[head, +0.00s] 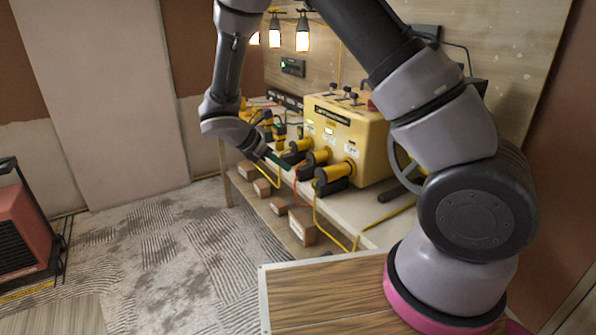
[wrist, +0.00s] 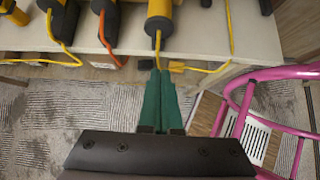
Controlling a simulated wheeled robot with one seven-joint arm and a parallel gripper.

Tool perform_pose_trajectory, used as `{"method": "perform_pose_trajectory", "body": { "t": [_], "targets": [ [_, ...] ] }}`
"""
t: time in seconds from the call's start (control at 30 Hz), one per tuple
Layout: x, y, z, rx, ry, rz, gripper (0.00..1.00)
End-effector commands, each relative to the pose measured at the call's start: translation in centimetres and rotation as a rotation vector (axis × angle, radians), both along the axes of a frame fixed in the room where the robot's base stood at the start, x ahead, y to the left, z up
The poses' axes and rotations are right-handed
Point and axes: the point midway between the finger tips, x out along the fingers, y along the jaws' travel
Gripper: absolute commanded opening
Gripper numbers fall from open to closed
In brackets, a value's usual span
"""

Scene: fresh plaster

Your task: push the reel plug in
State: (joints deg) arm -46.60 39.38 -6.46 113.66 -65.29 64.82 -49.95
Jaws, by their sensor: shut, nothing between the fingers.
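A yellow power box (head: 345,140) stands on the bench, with several yellow-and-black plugs along its front. The nearest plug (head: 335,174) has a yellow cord; it also shows in the wrist view (wrist: 160,16). The middle plug (head: 318,157) has an orange cord, and the far plug (head: 296,146) a yellow one. I cannot tell which is the reel plug, or how deep each sits. My gripper (head: 286,163) is in front of the box. Its green fingers (wrist: 159,74) are shut and empty, pointing at the nearest plug's back end, with an apparent small gap.
The bench (head: 368,215) carries tools at its far end, and boxes (head: 302,226) sit on its lower shelf. Yellow cords hang over its front edge. A wooden top (head: 320,290) lies nearer. A red heater-like unit (head: 22,235) stands at left; the floor between is clear.

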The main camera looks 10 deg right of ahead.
Motion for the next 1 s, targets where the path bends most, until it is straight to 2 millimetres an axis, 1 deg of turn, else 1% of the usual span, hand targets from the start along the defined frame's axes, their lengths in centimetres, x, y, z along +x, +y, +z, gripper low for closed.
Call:
{"method": "perform_pose_trajectory", "body": {
  "t": [0.1,0.23,0.63,0.8,1.0],
  "targets": [
    [0.2,0.0,-0.7,-0.016,0.008,0.021,0.00],
    [0.5,-1.1,-1.8,-0.018,0.010,0.021,0.00],
    [2.7,-6.6,-7.7,-0.016,0.010,0.017,0.00],
    [3.7,-8.8,-7.5,-0.014,0.008,0.017,0.00],
    [4.2,-10.0,-7.5,-0.014,0.007,0.016,0.00]
  ]
}}
